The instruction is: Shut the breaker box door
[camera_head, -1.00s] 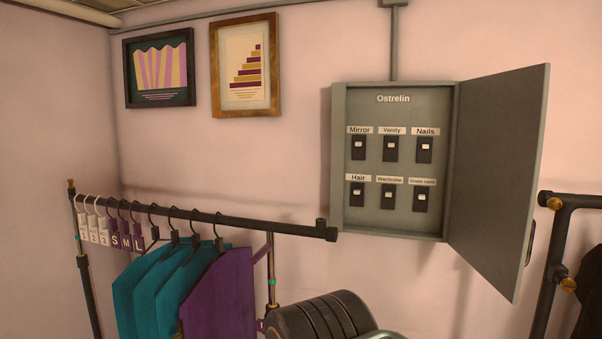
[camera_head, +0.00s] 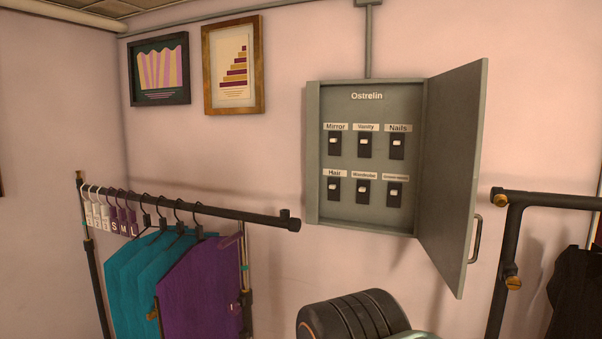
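The grey breaker box (camera_head: 368,215) is mounted on the pink wall, right of centre in the head view. Its door (camera_head: 455,180) is hinged on the right side and stands wide open, swung out toward me. A handle (camera_head: 477,239) shows at the door's outer edge. Inside the box are several labelled switches under the name "Ostrelin". My dark, ribbed arm part (camera_head: 350,318) shows at the bottom edge. My gripper is out of view, and nothing is seen touching the door.
A clothes rack (camera_head: 215,211) with teal and purple garments stands at the left, below two framed pictures. Another dark pipe rack (camera_head: 545,202) with black clothing stands at the right, close to the door's handle side. A conduit (camera_head: 368,45) runs up from the box.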

